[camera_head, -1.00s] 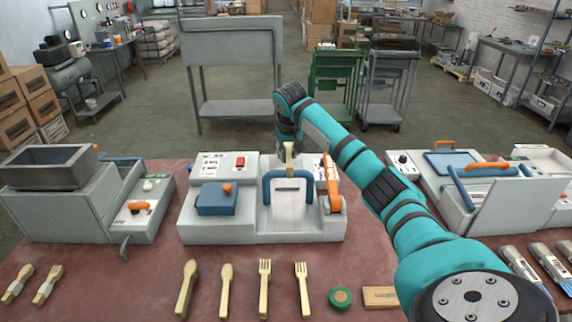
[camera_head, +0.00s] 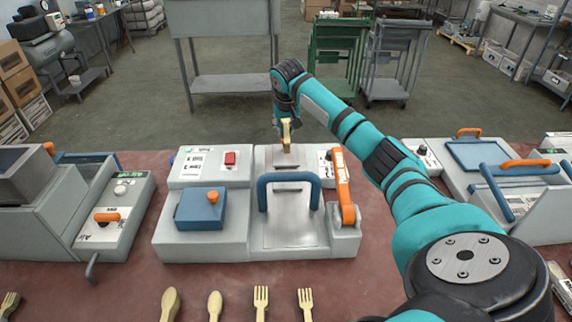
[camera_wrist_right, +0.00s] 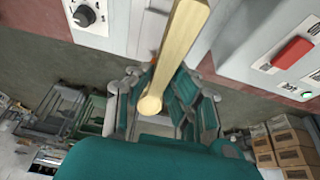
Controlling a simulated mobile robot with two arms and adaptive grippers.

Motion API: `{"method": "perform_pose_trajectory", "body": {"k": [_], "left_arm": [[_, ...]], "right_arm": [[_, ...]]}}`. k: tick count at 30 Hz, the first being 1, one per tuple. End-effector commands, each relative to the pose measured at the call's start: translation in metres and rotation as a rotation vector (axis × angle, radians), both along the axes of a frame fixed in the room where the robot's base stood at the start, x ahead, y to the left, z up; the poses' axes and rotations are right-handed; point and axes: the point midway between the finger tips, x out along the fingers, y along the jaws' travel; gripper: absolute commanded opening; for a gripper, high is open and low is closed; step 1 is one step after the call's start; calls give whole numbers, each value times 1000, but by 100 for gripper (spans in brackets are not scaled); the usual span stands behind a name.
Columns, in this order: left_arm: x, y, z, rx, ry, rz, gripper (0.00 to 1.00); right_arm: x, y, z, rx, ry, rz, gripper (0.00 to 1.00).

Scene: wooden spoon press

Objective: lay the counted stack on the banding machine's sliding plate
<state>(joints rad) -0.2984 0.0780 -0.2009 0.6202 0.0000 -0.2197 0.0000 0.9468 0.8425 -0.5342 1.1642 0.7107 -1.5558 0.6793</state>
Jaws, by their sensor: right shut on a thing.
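The banding machine (camera_head: 200,250) stands on the table in the head view. Its metal sliding plate (camera_head: 290,235) has a blue arched handle (camera_head: 289,180) and looks bare. My right gripper (camera_head: 285,120) is shut on a pale wooden stack (camera_head: 286,138), held at the machine's back edge, behind the handle. The stack points down there; I cannot tell whether it touches the machine. In the right wrist view the stack (camera_wrist_right: 178,45) runs up from between the fingers of the gripper (camera_wrist_right: 165,98), and its pieces cannot be counted. My left gripper is not in view.
An orange lever (camera_head: 345,190) stands right of the plate and a blue box (camera_head: 200,209) left of it. Wooden spoons (camera_head: 170,303) and forks (camera_head: 261,300) lie along the front. Other machines stand at left (camera_head: 110,225) and right (camera_head: 500,155).

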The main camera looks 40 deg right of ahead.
Motion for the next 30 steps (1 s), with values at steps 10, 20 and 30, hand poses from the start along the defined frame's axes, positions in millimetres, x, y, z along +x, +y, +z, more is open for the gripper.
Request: {"method": "perform_pose_trajectory", "body": {"k": [10,20,30], "left_arm": [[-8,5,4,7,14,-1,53],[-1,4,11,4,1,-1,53],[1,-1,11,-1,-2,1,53]], "right_arm": [[-1,0,-51,0,3,-1,0],[-1,0,-96,0,4,-1,0],[0,0,-107,0,0,0,0]]}}
